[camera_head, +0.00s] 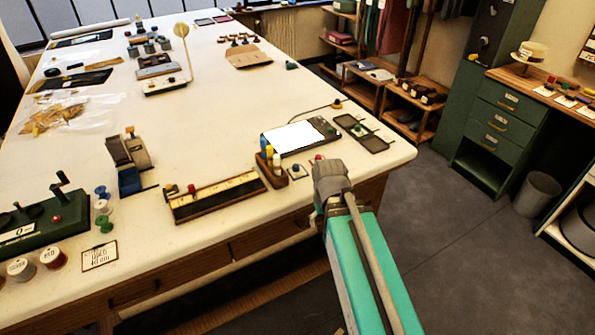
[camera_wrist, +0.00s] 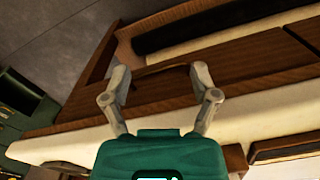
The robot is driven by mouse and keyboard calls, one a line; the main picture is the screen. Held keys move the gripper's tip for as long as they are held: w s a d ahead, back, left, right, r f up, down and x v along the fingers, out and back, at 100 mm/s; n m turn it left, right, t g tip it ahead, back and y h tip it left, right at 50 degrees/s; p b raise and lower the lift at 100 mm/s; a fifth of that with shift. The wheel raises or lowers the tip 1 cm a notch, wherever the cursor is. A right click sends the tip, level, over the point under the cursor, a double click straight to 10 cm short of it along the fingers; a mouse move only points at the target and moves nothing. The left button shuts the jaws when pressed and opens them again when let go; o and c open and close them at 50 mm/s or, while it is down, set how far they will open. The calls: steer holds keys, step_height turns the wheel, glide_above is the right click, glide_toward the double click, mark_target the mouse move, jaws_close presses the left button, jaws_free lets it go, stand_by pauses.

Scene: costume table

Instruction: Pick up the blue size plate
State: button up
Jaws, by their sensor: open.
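I cannot tell for sure which thing is the blue size plate. A small pale plate with a dark blue knob (camera_head: 297,171) lies near the table's front edge in the head view, beside a wooden holder of small bottles. My gripper shows in the wrist view (camera_wrist: 160,82) with its two grey fingers spread apart and nothing between them. The fingers are in front of the wooden table front. In the head view my teal arm reaches the table's front right edge, close to the small plate. The fingers are not clear there.
The white table (camera_head: 220,125) holds a bottle holder (camera_head: 271,174), a wooden ruler tray (camera_head: 215,196), a white-screened tablet (camera_head: 293,137) and a dark tray (camera_head: 361,133). A green cabinet (camera_head: 500,118) and a bin (camera_head: 537,195) stand right. Floor between is clear.

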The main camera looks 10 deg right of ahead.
steer(key=w+r+n+p, duration=0.2)
steer(key=w+r+p, duration=0.1)
steer(key=w+a+r+n+p, duration=0.1)
steer(key=w+r+n+p, duration=0.1)
steer(key=w+r+n, duration=0.1)
steer(key=w+a+r+n+p, duration=0.1)
steer(key=w+r+n+p, duration=0.1)
steer(key=w, duration=0.3)
steer(key=shift+w+r+n+p, duration=0.15)
steer(key=shift+r+n+p, duration=0.35)
steer(key=shift+p, duration=0.35)
steer(key=w+a+r+n+p, duration=0.2)
steer(key=w+r+n+p, duration=0.5)
steer(key=w, duration=0.3)
steer(key=shift+w+a+r+n, duration=0.2)
steer(key=shift+a+r+n, duration=0.1)
steer(key=shift+n, duration=0.4)
steer(key=shift+f, duration=0.15)
steer(key=b, duration=0.8)
glide_above(297, 165)
step_height(297, 165, down, 8)
steer(key=shift+s+f, duration=0.15)
steer(key=shift+f, duration=0.05)
steer(key=shift+f, duration=0.1)
steer(key=shift+f+b, duration=2.5)
steer(key=shift+b, duration=0.2)
